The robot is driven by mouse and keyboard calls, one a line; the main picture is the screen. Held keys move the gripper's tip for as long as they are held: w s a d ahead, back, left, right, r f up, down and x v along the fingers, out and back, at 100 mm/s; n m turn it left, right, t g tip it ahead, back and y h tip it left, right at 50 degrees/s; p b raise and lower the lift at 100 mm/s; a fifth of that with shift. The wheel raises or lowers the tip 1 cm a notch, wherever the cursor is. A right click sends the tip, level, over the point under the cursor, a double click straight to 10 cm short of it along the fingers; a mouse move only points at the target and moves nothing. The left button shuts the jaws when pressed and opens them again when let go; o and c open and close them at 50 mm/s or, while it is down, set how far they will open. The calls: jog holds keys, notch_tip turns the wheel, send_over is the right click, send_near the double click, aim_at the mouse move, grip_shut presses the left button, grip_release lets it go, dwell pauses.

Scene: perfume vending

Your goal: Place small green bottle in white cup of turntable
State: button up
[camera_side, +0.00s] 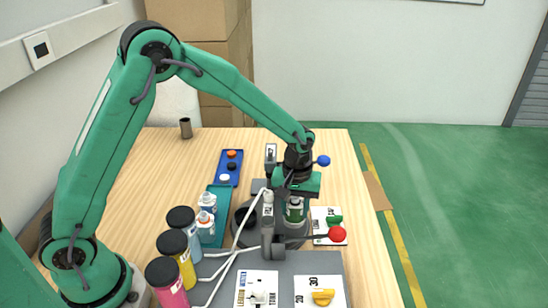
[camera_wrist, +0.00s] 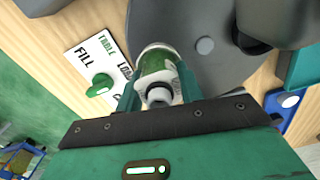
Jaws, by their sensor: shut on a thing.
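The small green bottle (camera_wrist: 158,66) is between the fingers of my gripper (camera_wrist: 158,90), which is shut on it. In the side view the bottle (camera_side: 295,210) looks upright below my gripper (camera_side: 297,196), over the dark grey turntable (camera_side: 243,219). In the wrist view the turntable (camera_wrist: 180,20) lies beyond the bottle. The bottle's far end shows a pale rim, and I cannot tell whether this is the bottle or the white cup. I cannot make out the white cup clearly, nor whether the bottle touches the turntable.
A dark cup (camera_wrist: 265,22) stands on the turntable. A grey post (camera_side: 267,230) with white tubes is close to my gripper. A white card with a green knob (camera_side: 334,220) and a red ball lever (camera_side: 338,234) are at right. Coloured bottles (camera_side: 173,245) stand at left.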

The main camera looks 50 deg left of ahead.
jog(key=shift+f, duration=0.3)
jog(key=shift+f, duration=0.3)
jog(key=o, duration=1)
jog(key=shift+s, duration=0.1)
jog(key=shift+a, duration=0.1)
jog(key=shift+r, duration=0.1)
notch_tip(320, 180, up, 13)
jog(key=shift+f, duration=0.1)
jog(key=shift+r, duration=0.25)
jog(key=shift+r, duration=0.1)
